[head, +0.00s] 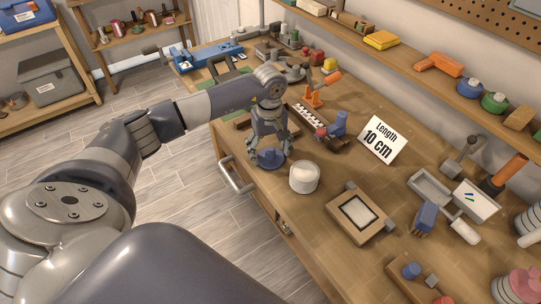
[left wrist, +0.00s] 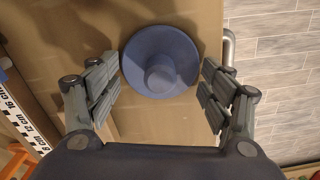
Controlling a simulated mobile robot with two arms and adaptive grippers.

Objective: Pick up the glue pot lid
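The glue pot lid (left wrist: 160,62) is a round blue disc with a raised knob, lying on the wooden workbench. In the head view it shows as a blue shape (head: 269,159) under my left gripper, left of the white glue pot (head: 304,177). My left gripper (head: 268,145) points down over the lid, with its fingers spread. In the left wrist view the two fingers (left wrist: 160,88) stand open on either side of the lid, and nothing is between them in a grip. My right gripper is not in view.
The workbench (head: 290,215) has its front edge and a metal handle (head: 236,177) close to the lid. A "Length 10 cm" card (head: 383,139), a framed block (head: 359,213) and a ruler (head: 307,118) lie nearby. Shelves with tools run along the wall.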

